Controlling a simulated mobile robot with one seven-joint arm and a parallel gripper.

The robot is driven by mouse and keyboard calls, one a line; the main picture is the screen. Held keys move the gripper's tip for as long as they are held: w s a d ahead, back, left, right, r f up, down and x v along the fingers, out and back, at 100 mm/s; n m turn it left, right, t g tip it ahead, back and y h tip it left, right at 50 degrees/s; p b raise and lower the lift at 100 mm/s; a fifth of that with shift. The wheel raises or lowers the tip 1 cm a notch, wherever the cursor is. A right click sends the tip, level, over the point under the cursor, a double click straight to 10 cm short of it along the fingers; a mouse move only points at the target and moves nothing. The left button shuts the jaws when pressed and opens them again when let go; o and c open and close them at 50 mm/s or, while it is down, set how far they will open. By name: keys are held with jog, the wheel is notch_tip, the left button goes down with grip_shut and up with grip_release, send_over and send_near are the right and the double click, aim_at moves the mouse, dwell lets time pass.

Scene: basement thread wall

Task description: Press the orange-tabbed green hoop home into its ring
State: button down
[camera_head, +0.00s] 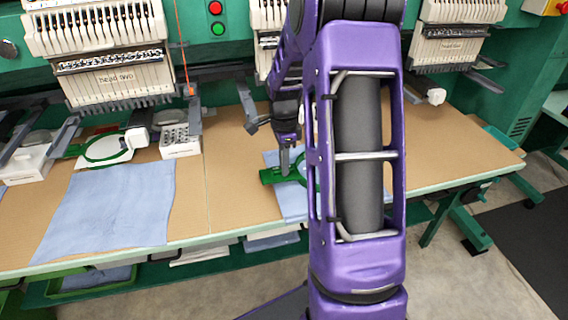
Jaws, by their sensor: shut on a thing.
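A green hoop (277,177) is at the middle of the table, over a light blue cloth (291,210). Its left end and part of its rim show; my purple arm hides the rest. I cannot see an orange tab on it or tell its ring apart. My gripper (285,172) points down, shut on the green hoop near its left end. The fingers are small in this view, and the exact hold is unclear. I cannot tell whether the hoop sits in a ring or above it.
A blue cloth (108,210) lies flat on the left of the brown table (240,215). Behind it are a white piece in another green hoop (105,149) and a white box (180,143) of small parts. Embroidery heads (100,60) overhang the back. The table's right part is clear.

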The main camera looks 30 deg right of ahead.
jog(key=shift+f+b, duration=0.65)
jog(key=shift+f, duration=0.45)
dwell(1.1)
jog(key=c, duration=0.8)
grip_release()
jog(key=shift+o, duration=0.2)
